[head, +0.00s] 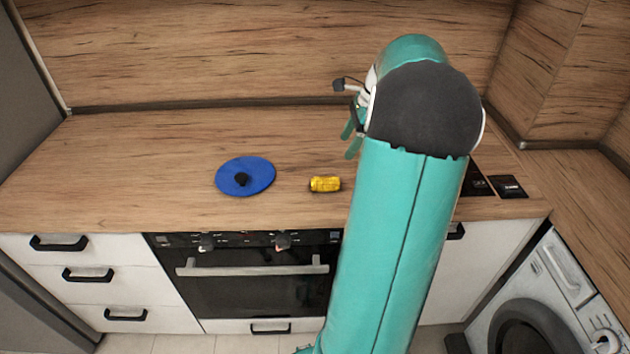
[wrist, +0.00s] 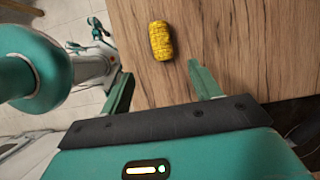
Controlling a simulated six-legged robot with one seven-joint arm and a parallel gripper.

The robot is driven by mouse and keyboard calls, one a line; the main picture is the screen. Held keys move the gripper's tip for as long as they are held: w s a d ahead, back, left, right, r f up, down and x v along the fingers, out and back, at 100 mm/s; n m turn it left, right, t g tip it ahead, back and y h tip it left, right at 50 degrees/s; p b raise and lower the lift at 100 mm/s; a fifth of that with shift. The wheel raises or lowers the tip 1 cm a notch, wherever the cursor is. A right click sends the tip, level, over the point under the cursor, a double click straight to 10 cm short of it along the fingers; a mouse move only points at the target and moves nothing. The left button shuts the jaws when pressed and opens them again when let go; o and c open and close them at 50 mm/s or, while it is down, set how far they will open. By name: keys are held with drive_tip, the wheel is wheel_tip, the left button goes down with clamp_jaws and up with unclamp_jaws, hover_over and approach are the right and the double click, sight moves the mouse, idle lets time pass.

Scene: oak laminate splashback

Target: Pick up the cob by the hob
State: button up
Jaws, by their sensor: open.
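The yellow cob (head: 325,184) lies on its side on the wooden worktop (head: 140,160), near the front edge, in the head view. It also shows in the wrist view (wrist: 161,41), beyond the fingertips and roughly between their lines. My gripper (wrist: 162,80) is open and empty, with its two green fingers apart and bare wood between them. In the head view my gripper (head: 351,142) is partly hidden behind my arm, above the worktop to the right of the cob. The hob is mostly hidden by my arm; a dark panel (head: 476,182) shows at its right.
A small black item (head: 508,186) lies at the right. An oven (head: 250,280) and drawers are below the worktop. The wooden splashback (head: 250,50) rises behind. The worktop's left part is clear.

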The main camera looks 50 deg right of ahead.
hover_over(327, 178)
drive_tip(key=s+d, duration=0.2)
drive_tip(key=f, duration=0.7)
drive_tip(key=shift+s+a+f, duration=0.15)
drive_tip(key=shift+a+f, duration=0.1)
drive_tip(key=shift+w+x, duration=0.1)
drive_tip(key=shift+x, duration=1.35)
drive_tip(key=shift+w+x, duration=0.15)
drive_tip(key=shift+x, duration=1.35)
drive_tip(key=shift+r, duration=0.15)
drive_tip(key=c, duration=1.1)
